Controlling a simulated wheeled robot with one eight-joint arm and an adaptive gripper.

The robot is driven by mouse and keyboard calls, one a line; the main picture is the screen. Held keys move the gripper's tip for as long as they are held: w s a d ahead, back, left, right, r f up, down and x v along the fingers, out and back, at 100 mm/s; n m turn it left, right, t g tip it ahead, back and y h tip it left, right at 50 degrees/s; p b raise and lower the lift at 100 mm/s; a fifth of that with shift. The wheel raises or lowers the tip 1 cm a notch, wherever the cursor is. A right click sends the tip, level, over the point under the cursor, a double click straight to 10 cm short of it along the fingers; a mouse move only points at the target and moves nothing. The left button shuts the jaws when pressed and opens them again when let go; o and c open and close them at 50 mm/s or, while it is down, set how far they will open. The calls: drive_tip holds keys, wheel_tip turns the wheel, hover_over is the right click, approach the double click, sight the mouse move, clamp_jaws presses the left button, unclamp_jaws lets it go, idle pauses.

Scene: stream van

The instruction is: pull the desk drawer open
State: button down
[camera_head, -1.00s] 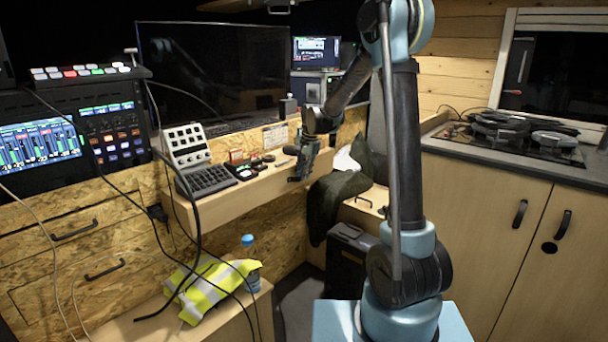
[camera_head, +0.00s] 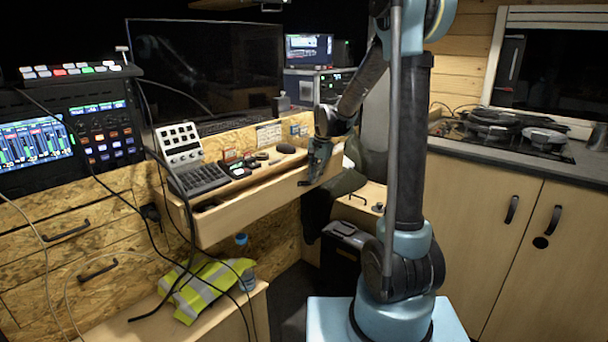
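The desk drawer (camera_head: 252,208) is a light wooden box that stands out from under the desk at the middle left, with its inside in view from above. Dark small items and a grey keypad device show in or over it. My gripper (camera_head: 309,181) is at the right part of the drawer's front, pointing down at its top edge. It appears to touch the front, but its fingers are small and dark. I cannot tell whether they are closed on the edge or a handle. No handle shows clearly on this drawer.
Cables hang in front of the drawer's left end. A dark case (camera_head: 345,250) stands on the floor to the right. Cupboards (camera_head: 490,230) line the right.

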drive_tip(key=shift+s+d, duration=1.15)
drive_tip(key=shift+d, duration=0.3)
drive_tip(key=c, duration=2)
unclamp_jaws()
drive_tip(key=shift+c, duration=0.2)
wheel_tip(320, 180, up, 12)
drive_tip(key=s+d, duration=0.1)
drive_tip(key=shift+d+f, duration=0.2)
drive_tip(key=shift+d, duration=0.2)
drive_tip(key=shift+s, duration=0.15)
drive_tip(key=s+d+f+n, duration=0.15)
drive_tip(key=s+d, duration=0.25)
drive_tip(key=s, duration=0.4)
drive_tip(key=s+d+f+n, duration=0.15)
drive_tip(key=s+d, duration=0.25)
drive_tip(key=s, duration=0.4)
drive_tip(key=s+d+f+n+h, duration=0.1)
drive_tip(key=s+d+f+n, duration=0.1)
drive_tip(key=s+f, duration=0.3)
drive_tip(key=s+d+f+n, duration=0.2)
drive_tip(key=s+f, duration=0.4)
drive_tip(key=s, duration=0.5)
drive_tip(key=shift+d+n+t+h, duration=0.4)
drive_tip(key=shift+d, duration=0.25)
